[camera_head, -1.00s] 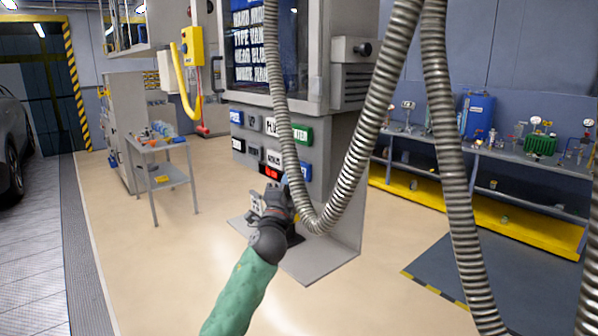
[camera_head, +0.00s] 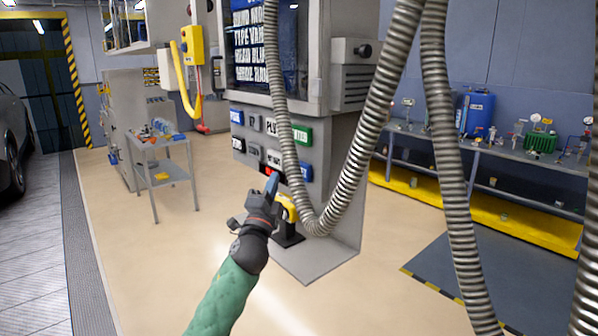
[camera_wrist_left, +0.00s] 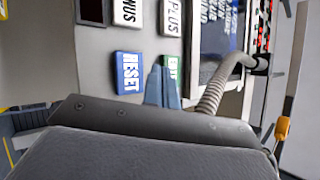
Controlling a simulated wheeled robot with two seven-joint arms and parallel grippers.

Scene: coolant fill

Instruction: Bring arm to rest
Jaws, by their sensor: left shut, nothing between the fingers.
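My left gripper (camera_head: 271,184) is in the middle of the head view, at the end of my green-sleeved arm. Its blue fingers are together and empty. It is in front of the lower part of the grey coolant machine (camera_head: 330,140), overlapping the small red display in the picture. In the left wrist view the closed blue fingers (camera_wrist_left: 163,88) point towards the panel, with a blue RESET button (camera_wrist_left: 128,73) to their left and a green button partly hidden behind them. Whether they touch the panel cannot be told, but they look apart. My right gripper is not in view.
Ribbed metal hoses (camera_head: 375,120) hang close in front of the machine. A yellow-handled nozzle (camera_head: 288,207) stands on its base plate beside my gripper. A small trolley (camera_head: 163,172) stands at left and a workbench (camera_head: 480,150) at right.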

